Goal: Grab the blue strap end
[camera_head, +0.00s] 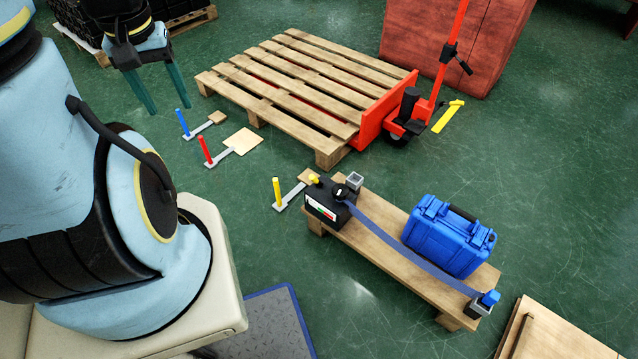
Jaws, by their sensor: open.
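A blue strap (405,248) runs from a black box (331,200) down along a low wooden bench to a small grey block at its lower right end. The blue strap end (490,298) stands up out of that grey block (478,309). My gripper (169,109) is at the upper left, above the floor, pointing down. Its two dark green fingers are apart with nothing between them. It is far from the strap end, which lies toward the lower right.
A blue case (448,236) sits on the bench (375,250) near the strap. Blue (182,123), red (205,151) and yellow (277,193) posts stand on the floor. A wooden pallet (290,75) with a red pallet jack (402,125) is behind. A board (560,335) lies lower right.

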